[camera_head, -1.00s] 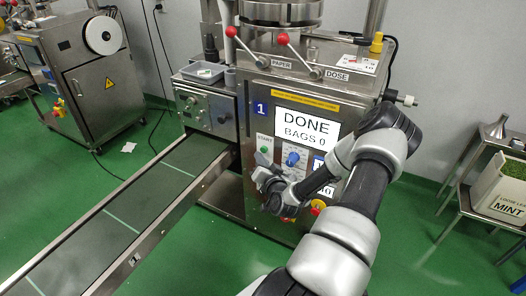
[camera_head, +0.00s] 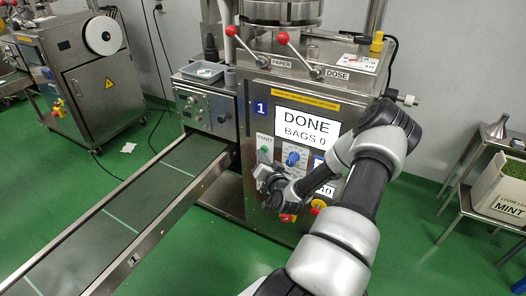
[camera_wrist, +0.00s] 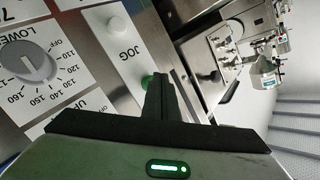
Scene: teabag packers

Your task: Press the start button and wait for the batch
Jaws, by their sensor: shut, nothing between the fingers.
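The packing machine (camera_head: 318,100) has a front panel with a lit display (camera_head: 306,128) reading "DONE" and "BAGS 0". The green start button (camera_head: 264,150) sits under a "START" label, left of a blue knob. My gripper (camera_head: 260,164) is shut and empty, just below the start button in the head view. In the wrist view the closed fingers (camera_wrist: 158,80) partly cover a green button (camera_wrist: 147,81), below the white jog button (camera_wrist: 117,27). I cannot tell whether the fingertips touch the green button.
Two red-knobbed levers (camera_head: 283,38) marked "PAPER" and "DOSE" are above the panel. A red and yellow button (camera_head: 318,206) is low on it. A conveyor (camera_head: 135,210) extends to the lower left. A crate marked "MINT" (camera_head: 500,192) stands on a table at right.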

